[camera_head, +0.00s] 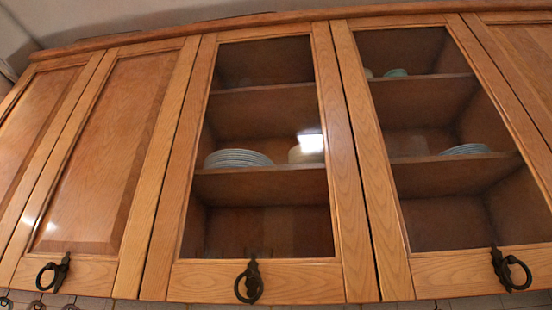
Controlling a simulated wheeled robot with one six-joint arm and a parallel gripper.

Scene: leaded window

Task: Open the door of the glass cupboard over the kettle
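Two glass-fronted cupboard doors with wooden frames hang side by side, seen from below. The left glass door (264,277) is shut, and a dark ring handle (249,283) hangs at the middle of its bottom rail. The right glass door (397,250) also looks shut, with a dark ring handle (510,270) on its bottom rail. The kettle is not in view, so I cannot tell which glass door is over it. My gripper is not in view.
A solid wooden door (100,160) with a ring handle (53,272) is at the left. Stacked plates (238,159) show behind the left glass, and more plates (466,149) behind the right. Small hanging items (36,304) show at the lower left edge.

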